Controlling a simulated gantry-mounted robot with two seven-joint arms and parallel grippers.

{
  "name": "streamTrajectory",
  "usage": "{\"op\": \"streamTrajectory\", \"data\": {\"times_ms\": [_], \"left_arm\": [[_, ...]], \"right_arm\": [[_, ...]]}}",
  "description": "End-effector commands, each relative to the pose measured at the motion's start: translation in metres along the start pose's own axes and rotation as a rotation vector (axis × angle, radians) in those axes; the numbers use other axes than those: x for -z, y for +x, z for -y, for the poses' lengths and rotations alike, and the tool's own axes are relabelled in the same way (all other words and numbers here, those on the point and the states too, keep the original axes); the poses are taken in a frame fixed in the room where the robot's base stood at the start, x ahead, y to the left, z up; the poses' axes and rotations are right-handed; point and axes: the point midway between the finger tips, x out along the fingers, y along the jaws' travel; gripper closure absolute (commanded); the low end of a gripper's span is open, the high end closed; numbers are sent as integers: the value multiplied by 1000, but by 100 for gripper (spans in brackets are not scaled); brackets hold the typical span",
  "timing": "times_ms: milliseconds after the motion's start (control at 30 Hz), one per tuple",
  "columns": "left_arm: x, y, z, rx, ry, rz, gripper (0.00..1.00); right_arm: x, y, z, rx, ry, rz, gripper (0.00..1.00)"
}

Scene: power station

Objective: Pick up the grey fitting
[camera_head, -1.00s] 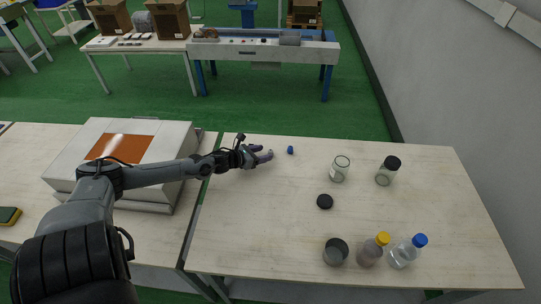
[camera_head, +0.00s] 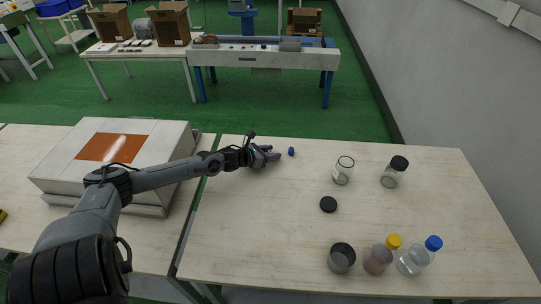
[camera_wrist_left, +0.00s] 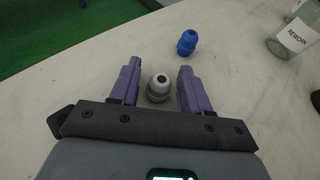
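The grey fitting (camera_wrist_left: 158,87) stands on the light table between the two purple fingers of my left gripper (camera_wrist_left: 160,68) in the left wrist view. The fingers are open, one on each side of it, and a gap shows at least on the right side. In the head view my left gripper (camera_head: 271,155) is low over the far left part of the table, and the grey fitting cannot be made out there. A blue fitting (camera_wrist_left: 187,43) stands just beyond the fingertips; it also shows in the head view (camera_head: 291,151). My right gripper is not in view.
An open jar (camera_head: 343,170), a black-lidded jar (camera_head: 394,172) and a black lid (camera_head: 328,204) are to the right on the table (camera_head: 250,230). A grey cup (camera_head: 341,258) and two bottles (camera_head: 378,259) stand near the front edge. The middle left of the table is clear.

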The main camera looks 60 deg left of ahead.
Motion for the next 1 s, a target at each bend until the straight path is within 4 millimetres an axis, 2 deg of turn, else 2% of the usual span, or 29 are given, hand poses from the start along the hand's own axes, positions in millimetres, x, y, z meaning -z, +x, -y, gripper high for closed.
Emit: {"op": "streamTrajectory", "data": {"times_ms": [33, 200, 300, 767, 1000], "left_arm": [[0, 0, 0, 0, 0, 0, 62], [0, 0, 0, 0, 0, 0, 88], [0, 0, 0, 0, 0, 0, 100], [-1, -1, 0, 0, 0, -1, 100], [-16, -7, 0, 1, 2, 0, 100]], "right_arm": [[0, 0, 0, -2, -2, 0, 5], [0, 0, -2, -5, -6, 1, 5], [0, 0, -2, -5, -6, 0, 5], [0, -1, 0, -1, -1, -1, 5], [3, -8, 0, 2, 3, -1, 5]]}}
